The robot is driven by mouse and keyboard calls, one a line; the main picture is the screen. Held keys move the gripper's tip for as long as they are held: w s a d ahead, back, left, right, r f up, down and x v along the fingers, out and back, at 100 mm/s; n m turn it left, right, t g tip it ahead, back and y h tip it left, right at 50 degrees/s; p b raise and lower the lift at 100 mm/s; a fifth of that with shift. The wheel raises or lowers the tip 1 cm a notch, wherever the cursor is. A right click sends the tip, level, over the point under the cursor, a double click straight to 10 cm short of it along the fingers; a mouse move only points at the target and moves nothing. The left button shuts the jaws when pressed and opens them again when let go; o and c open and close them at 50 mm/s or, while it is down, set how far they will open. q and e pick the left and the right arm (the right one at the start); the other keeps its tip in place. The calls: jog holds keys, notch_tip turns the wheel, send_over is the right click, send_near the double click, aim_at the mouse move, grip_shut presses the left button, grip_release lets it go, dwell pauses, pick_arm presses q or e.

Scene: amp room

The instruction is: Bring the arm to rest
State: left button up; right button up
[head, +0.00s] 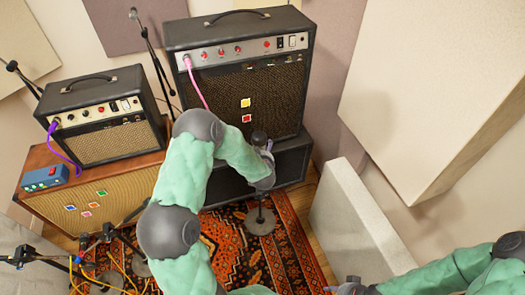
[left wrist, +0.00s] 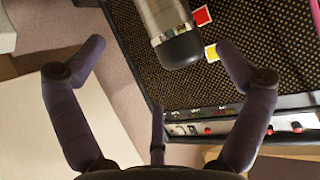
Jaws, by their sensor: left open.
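My left arm (head: 185,170) reaches up from the bottom of the head view and bends toward the large amp. My left gripper (head: 266,152) is in front of that amp's lower part. In the left wrist view my left gripper (left wrist: 160,48) has its fingers spread wide. A silver microphone with a black end (left wrist: 168,25) shows between and beyond the fingertips, touching neither. Its dark top (head: 259,138) shows beside the gripper in the head view. My right arm (head: 440,275) comes in from the lower right; its dark end (head: 350,286) is at the bottom edge, fingers unclear.
The large amp (head: 210,90) with a pink cable stands on a black cabinet (head: 228,180). A smaller amp (head: 115,143) sits on a brown cabinet (head: 35,162). A round stand base (head: 260,221) rests on the patterned rug (head: 290,250). A pale panel (head: 350,225) stands right.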

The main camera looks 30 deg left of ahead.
pick_arm(q)
jog(key=shift+s+d+r, duration=0.3)
jog(key=shift+s, duration=0.2)
jog(key=shift+f, duration=0.1)
jog(key=s+d+f+m+g+h, duration=0.1)
jog(key=s+d+f+g+h, duration=0.2)
jog(key=d+f, duration=0.35)
jog(key=s+d+f+m+h, duration=0.1)
jog(key=s+d+f+h, duration=0.2)
jog(key=s+d+f, duration=0.3)
jog(key=s+d+f+m+g+h, duration=0.1)
jog(key=s+d+g+h, duration=0.1)
jog(key=s+d, duration=0.5)
jog(key=s+d+f+m+g+h, duration=0.1)
jog(key=s+d+g, duration=0.3)
jog(key=s, duration=0.9)
jog(key=d+f+h, duration=0.1)
jog(key=d, duration=0.1)
jog(key=shift+s+d+f+g, duration=0.15)
jog(key=shift+d+f+g, duration=0.15)
jog(key=shift+d+g, duration=0.1)
